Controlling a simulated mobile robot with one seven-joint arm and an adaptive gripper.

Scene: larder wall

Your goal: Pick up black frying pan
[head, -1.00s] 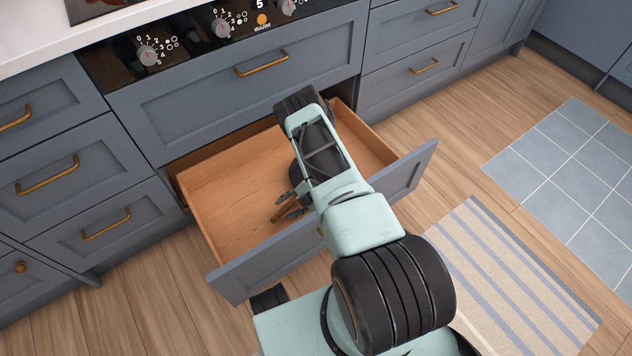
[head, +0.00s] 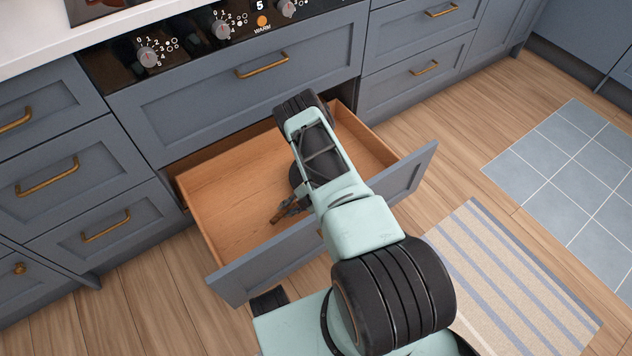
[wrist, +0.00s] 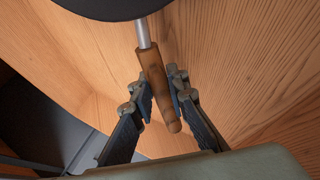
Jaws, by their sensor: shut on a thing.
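The black frying pan (wrist: 110,6) is in the open wooden drawer. Its dark round body is cut off at the top of the wrist view, and its metal neck and brown wooden handle (wrist: 153,70) point toward me. My gripper (wrist: 161,95) is shut on the wooden handle, with one finger on each side. In the head view my arm covers much of the pan; a dark part of it (head: 296,178) shows left of the arm. My gripper (head: 288,208) is partly hidden there too, beside the handle's brown end.
The open drawer (head: 225,205) has wooden walls and a grey-blue front panel (head: 262,262). Its left part is bare. Closed cabinets with brass handles stand on both sides, below a control panel with knobs (head: 148,57). A striped rug (head: 510,290) lies on the floor at right.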

